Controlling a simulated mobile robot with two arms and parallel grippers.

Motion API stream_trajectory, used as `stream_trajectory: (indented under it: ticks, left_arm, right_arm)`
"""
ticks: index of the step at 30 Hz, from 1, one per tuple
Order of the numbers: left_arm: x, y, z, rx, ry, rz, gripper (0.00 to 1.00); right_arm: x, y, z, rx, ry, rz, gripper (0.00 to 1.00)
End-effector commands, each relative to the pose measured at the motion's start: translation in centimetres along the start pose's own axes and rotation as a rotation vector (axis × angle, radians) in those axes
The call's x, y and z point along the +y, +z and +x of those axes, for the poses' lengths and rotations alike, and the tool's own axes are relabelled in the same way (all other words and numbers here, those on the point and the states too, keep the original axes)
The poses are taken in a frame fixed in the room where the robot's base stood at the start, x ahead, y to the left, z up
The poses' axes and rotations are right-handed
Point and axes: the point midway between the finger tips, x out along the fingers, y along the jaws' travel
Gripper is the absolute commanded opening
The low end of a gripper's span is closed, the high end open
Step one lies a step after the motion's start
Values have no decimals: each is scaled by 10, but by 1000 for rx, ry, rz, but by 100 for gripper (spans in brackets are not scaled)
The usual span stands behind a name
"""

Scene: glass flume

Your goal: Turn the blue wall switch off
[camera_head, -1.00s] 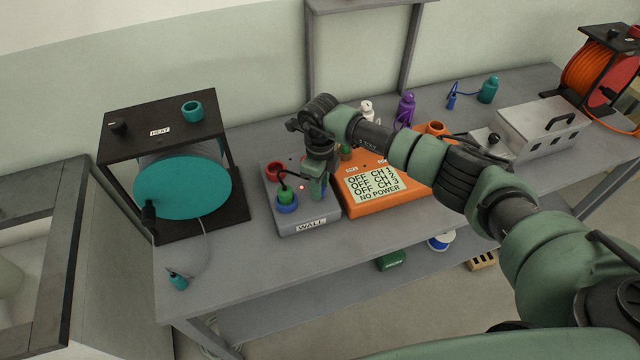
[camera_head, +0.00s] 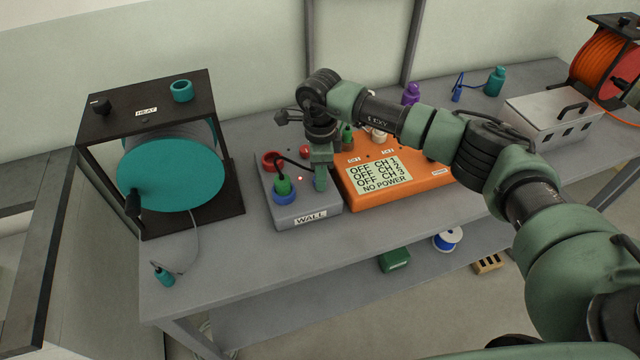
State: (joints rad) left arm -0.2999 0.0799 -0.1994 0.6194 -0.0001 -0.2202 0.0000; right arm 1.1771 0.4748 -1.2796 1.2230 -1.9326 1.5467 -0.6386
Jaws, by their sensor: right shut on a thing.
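The grey wall box (camera_head: 311,213), labelled WALL, stands on the bench. It carries a red ring socket (camera_head: 268,159), a blue ring socket (camera_head: 284,198) with a green plug (camera_head: 282,184) in it, and a red knob (camera_head: 305,150). A small red light (camera_head: 299,179) glows between the blue socket and my right gripper (camera_head: 320,180). That gripper points down onto the box's right side, its fingers shut on the blue wall switch, which they hide. Which way the switch is set cannot be seen. My left gripper is not in view.
An orange box (camera_head: 400,198) reading OFF CH 1 to 3 and NO POWER stands right of the wall box. A black HEAT stand (camera_head: 217,94) with a teal disc (camera_head: 170,175) is on the left. A metal box (camera_head: 545,118) sits farther right. Bench front is mostly clear.

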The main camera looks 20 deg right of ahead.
Motion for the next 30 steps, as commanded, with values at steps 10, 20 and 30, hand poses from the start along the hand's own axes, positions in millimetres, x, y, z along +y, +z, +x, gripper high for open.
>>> stream_trajectory:
  ticks: [10, 20, 30]
  left_arm:
    - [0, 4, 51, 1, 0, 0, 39]
    - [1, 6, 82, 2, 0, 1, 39]
    - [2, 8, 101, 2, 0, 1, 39]
  right_arm:
    - [-2, 0, 4, -1, -6, -329, 0]
    - [-3, 1, 2, -1, -6, -640, 0]
    - [-3, 1, 0, -1, -5, -905, 0]
